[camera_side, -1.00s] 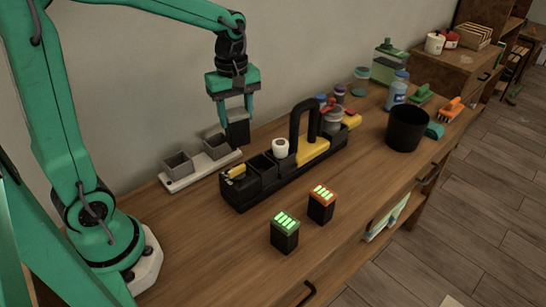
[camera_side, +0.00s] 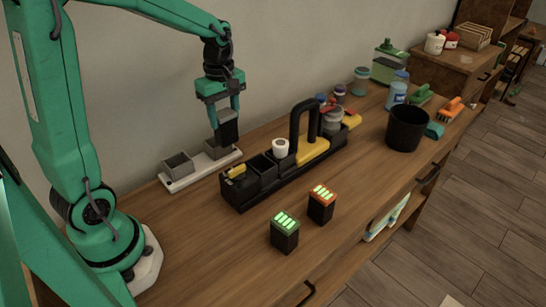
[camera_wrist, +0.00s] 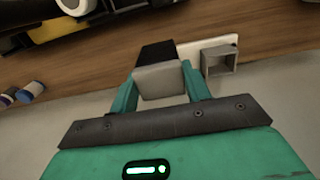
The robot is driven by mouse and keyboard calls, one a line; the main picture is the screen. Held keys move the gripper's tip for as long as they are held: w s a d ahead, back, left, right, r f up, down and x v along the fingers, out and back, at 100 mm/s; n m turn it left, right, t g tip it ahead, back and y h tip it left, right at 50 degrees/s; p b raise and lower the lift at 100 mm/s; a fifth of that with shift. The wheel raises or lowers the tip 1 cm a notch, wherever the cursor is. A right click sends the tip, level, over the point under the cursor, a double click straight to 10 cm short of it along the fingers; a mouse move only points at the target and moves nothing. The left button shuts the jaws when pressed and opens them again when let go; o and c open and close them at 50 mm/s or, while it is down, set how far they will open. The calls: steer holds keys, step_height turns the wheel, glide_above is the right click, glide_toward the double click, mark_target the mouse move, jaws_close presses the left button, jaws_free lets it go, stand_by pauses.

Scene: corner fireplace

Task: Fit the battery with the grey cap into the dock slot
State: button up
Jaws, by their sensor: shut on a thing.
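My gripper (camera_side: 223,115) is shut on the battery with the grey cap (camera_side: 228,132), holding its dark body hanging down. In the wrist view the grey cap (camera_wrist: 160,82) is between my fingers, with the black body (camera_wrist: 156,54) beyond it. The pale dock (camera_side: 203,170) lies by the wall with two grey square slots. The left slot (camera_side: 178,164) is empty. The right slot (camera_side: 213,150) is partly hidden behind the battery's lower end; I cannot tell whether the battery is above it or entering it. The wrist view shows one open slot (camera_wrist: 218,60).
A black tool caddy (camera_side: 250,190) with a tall handle stands close in front of the dock. Two batteries, green-capped (camera_side: 286,233) and orange-capped (camera_side: 321,205), stand in front of it. A black bin (camera_side: 406,128) stands farther right.

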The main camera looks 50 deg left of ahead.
steer(key=a+f, duration=0.4)
steer(key=a, duration=0.3)
steer(key=shift+w, duration=0.4)
steer(key=shift+f, duration=0.15)
steer(key=shift+f, duration=1.95)
steer(key=shift+f, duration=0.1)
steer(key=o, duration=1.1)
steer(key=shift+o, duration=0.2)
step_height(320, 180, up, 12)
